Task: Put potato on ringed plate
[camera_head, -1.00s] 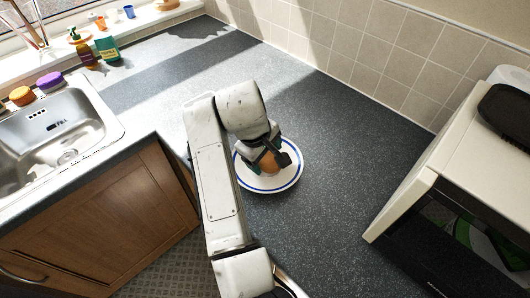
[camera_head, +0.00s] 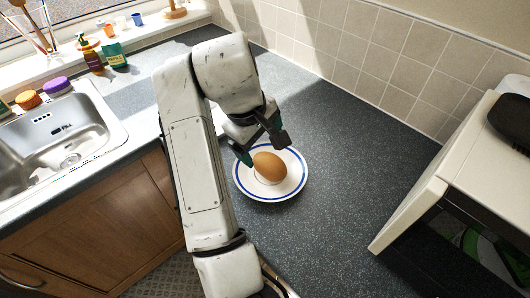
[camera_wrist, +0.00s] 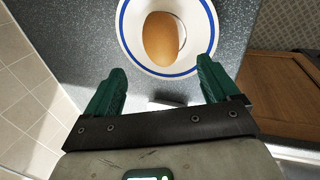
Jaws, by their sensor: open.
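The potato (camera_head: 269,167) is brown and smooth and rests on the ringed plate (camera_head: 290,185), a white plate with a blue ring on the grey counter. In the wrist view the potato (camera_wrist: 160,38) lies within the ring of the plate (camera_wrist: 133,50), beyond the fingertips. My gripper (camera_head: 262,150) is open and empty, beside and above the potato on its upper left side. In the wrist view its two green fingers (camera_wrist: 160,68) are spread wide, apart from the potato.
A sink (camera_head: 55,140) lies at the left, with bottles (camera_head: 113,52) and sponges behind it. A white appliance (camera_head: 440,190) stands at the right, and a tiled wall (camera_head: 370,60) runs behind. The counter around the plate is clear.

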